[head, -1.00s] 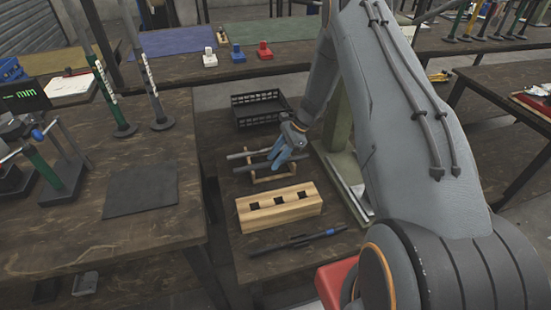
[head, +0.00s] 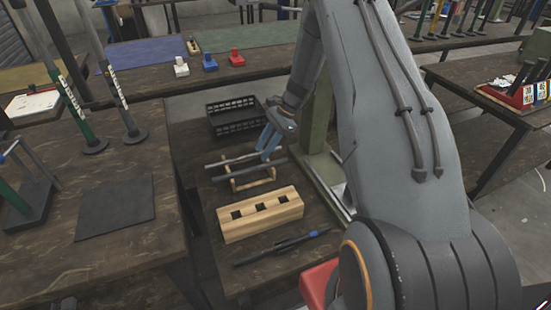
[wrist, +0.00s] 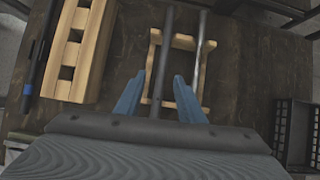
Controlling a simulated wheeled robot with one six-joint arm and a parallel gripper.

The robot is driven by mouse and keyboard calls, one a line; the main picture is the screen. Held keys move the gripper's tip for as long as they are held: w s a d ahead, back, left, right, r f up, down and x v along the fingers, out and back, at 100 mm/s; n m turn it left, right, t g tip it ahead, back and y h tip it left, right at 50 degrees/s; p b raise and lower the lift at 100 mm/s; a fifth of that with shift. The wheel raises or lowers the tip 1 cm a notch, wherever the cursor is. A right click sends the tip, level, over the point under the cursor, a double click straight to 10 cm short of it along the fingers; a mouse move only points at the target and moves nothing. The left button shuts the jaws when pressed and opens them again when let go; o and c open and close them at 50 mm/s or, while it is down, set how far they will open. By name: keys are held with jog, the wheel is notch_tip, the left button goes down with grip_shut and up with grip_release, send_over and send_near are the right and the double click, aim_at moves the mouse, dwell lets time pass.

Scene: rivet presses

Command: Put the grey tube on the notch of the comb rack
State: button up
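The comb rack is a light wooden frame (head: 250,183) on the low table, also in the wrist view (wrist: 183,40). Two tubes lie across it side by side: a dark grey tube (wrist: 163,50), nearer the wooden block, and a thinner, shinier light grey tube (wrist: 199,45). Both also show in the head view, the dark one (head: 270,164) in front of the light one (head: 232,160). My gripper (wrist: 158,77), with blue fingers, is open over the rack. One finger is on each side of the dark tube in the wrist view; it also shows in the head view (head: 266,155). Notch details are unclear.
A wooden block with square holes (head: 260,213) stands in front of the rack, with a dark pen-like tool (head: 283,246) before it. A black crate (head: 234,118) stands behind. A higher table (head: 60,255) borders the left; a green post (head: 318,115) stands right.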

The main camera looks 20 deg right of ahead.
jog(key=s+r+n+h, duration=0.2)
jog(key=s+r+n, duration=0.3)
jog(key=s, duration=0.5)
jog(key=s+a+r+n+h, duration=0.1)
jog(key=s+r+n+h, duration=0.1)
jog(key=s+r+n, duration=0.3)
jog(key=s+r+n+h, duration=0.2)
jog(key=s+r+n, duration=0.3)
jog(key=s+r, duration=0.5)
jog(key=s, duration=0.7)
jog(key=shift+s+a+r+n, duration=0.2)
jog(key=shift+a+n, duration=0.1)
jog(key=shift+n, duration=0.1)
